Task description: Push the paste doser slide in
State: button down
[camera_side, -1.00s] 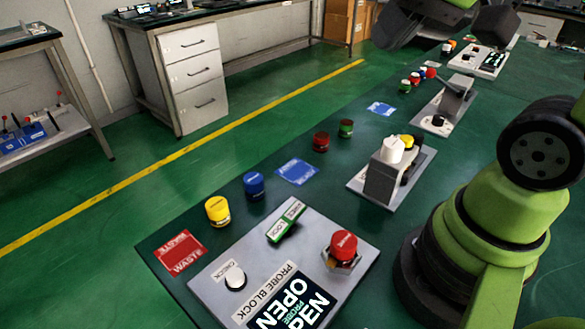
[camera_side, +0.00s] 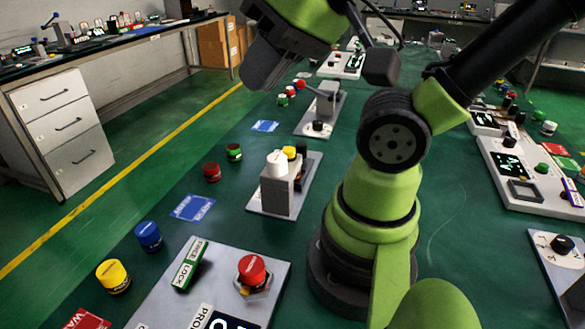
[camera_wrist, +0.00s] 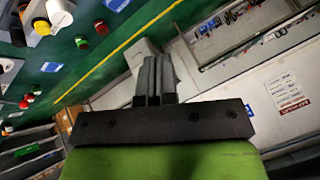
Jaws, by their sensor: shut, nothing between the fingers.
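No label reading paste doser is legible, so I cannot tell for certain which unit it is. A grey block unit (camera_side: 279,193) with a white cap, a yellow knob and a dark upright part stands on a plate mid-bench in the side view. Its white cap (camera_wrist: 60,12) also appears at the top left of the wrist view. A slide cannot be made out on it. My gripper (camera_side: 268,68) is raised above the bench's far-left edge in the side view, apart from the unit. In the wrist view, my fingers (camera_wrist: 155,80) are together and empty.
Another grey lever unit (camera_side: 322,107) stands farther back. More panels (camera_side: 525,175) are at right.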

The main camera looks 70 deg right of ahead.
dwell(0.3)
jog(key=c, duration=1.6)
grip_release()
jog(key=o, duration=0.4)
jog(key=shift+w+d, duration=0.2)
jog(key=shift+w, duration=0.1)
jog(key=shift+c, duration=0.2)
jog(key=o, duration=0.4)
jog(key=w+d, duration=0.1)
jog(key=d, duration=0.1)
jog(key=w+d+m+g+h, duration=0.1)
jog(key=w, duration=0.1)
jog(key=w+d+f+h, duration=0.1)
jog(key=w+d, duration=0.1)
jog(key=shift+d+f+g, duration=0.1)
jog(key=shift+d+g, duration=0.25)
jog(key=shift+g, duration=0.05)
jog(key=shift+o, duration=0.2)
jog(key=m+g, duration=0.3)
jog(key=g, duration=0.2)
send_over(302, 143)
notch_tip(302, 143, down, 18)
jog(key=shift+w+a+r, duration=0.1)
jog(key=shift+w, duration=0.05)
jog(key=shift+f, duration=0.35)
notch_tip(302, 143, down, 10)
jog(key=shift+r, duration=0.25)
